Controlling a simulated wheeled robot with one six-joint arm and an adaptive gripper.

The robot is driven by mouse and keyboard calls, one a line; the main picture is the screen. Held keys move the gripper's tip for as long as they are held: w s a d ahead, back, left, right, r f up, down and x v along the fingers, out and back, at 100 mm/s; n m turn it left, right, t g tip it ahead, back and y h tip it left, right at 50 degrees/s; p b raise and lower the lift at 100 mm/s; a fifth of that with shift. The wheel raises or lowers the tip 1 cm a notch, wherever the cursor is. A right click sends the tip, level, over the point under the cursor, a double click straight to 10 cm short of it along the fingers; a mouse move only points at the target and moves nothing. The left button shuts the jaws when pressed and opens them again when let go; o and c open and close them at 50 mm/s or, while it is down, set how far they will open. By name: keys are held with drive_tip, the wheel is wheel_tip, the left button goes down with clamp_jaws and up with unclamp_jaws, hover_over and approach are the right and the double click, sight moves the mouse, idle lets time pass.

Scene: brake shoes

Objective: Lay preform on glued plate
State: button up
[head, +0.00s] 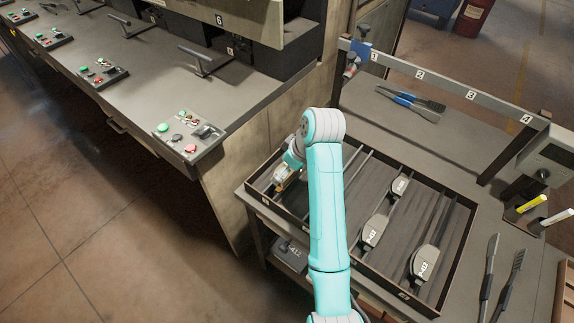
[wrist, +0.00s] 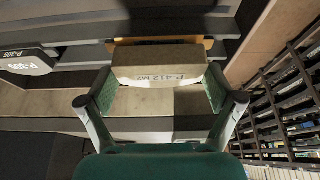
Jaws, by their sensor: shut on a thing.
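My gripper (wrist: 160,98) is shut on a tan block labelled P-412 M2, the preform (wrist: 158,66), with one green-lined finger on each side. An orange-brown edge (wrist: 208,43) shows just behind the preform; I cannot tell if it is the glued plate, or if the two touch. In the head view my gripper (head: 283,178) is low at the left end of the dark divided tray (head: 390,285), and my arm partly covers it. A grey plate labelled P-305 (wrist: 28,65) lies at the left in the wrist view.
Several grey plates, such as one at the tray's right (head: 425,262), lie in the tray lanes. A press bench (head: 150,90) with buttons stands at the left. A numbered rail (head: 445,83) crosses behind.

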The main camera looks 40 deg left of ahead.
drive_tip(key=shift+f, duration=0.25)
drive_tip(key=shift+f, duration=0.15)
drive_tip(key=o, duration=1)
